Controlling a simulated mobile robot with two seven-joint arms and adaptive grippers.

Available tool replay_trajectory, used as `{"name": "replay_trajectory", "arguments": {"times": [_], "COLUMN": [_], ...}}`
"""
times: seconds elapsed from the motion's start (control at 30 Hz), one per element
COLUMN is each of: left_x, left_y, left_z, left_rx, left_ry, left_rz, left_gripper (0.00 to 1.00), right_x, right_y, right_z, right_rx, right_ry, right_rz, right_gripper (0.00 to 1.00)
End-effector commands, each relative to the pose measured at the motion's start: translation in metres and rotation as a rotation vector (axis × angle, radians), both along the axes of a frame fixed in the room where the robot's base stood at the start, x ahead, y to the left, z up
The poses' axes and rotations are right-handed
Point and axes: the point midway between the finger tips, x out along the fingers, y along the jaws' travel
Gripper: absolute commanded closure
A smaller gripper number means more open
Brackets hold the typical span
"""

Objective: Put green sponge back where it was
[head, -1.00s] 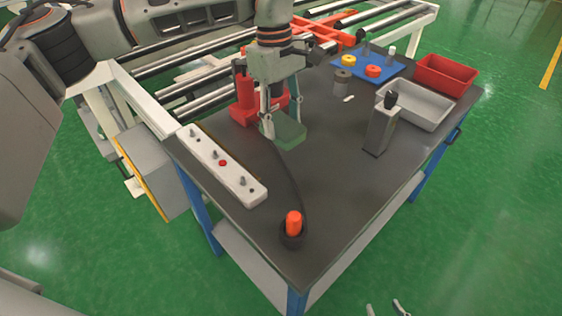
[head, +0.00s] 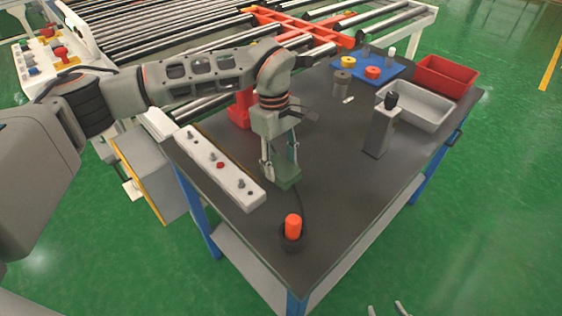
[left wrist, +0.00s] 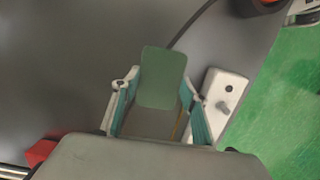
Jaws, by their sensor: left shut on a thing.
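The green sponge (head: 288,177) is between the fingers of my left gripper (head: 279,172), over the left part of the dark table. In the left wrist view the sponge (left wrist: 162,78) sticks out past the fingertips of my left gripper (left wrist: 155,95), which is shut on it. I cannot tell whether its underside touches the table. Only the fingertips of my right gripper (head: 386,308) show at the bottom edge of the head view, apart with nothing between them.
A white button box (head: 220,168) lies along the table's left edge, close to the sponge. An orange-topped beacon (head: 293,227) stands at the front corner. A grey dispenser (head: 380,132), grey bin (head: 425,108), red bin (head: 446,77) and blue tray (head: 385,58) stand farther back. The table's middle is clear.

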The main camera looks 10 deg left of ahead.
Motion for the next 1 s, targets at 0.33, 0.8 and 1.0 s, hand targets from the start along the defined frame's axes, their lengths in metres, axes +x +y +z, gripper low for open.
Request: {"name": "replay_trajectory", "arguments": {"times": [0.33, 0.8, 1.0], "left_x": [0.000, 0.002, 0.004], "left_y": [0.000, 0.001, 0.004], "left_z": [-0.001, 0.008, 0.043], "left_rx": [0.000, 0.000, 0.001], "left_ry": [-0.001, -0.005, -0.008], "left_rz": [0.000, -0.001, 0.000], "left_gripper": [0.41, 0.39, 0.39], "right_x": [-0.007, -0.001, 0.005], "right_y": [0.001, 0.001, 0.001], "right_z": [-0.003, 0.001, 0.008], "right_rx": [0.001, 0.003, 0.005], "right_ry": [0.012, 0.001, -0.011], "right_rz": [0.000, -0.001, -0.002], "right_gripper": [0.60, 0.60, 0.60]}}
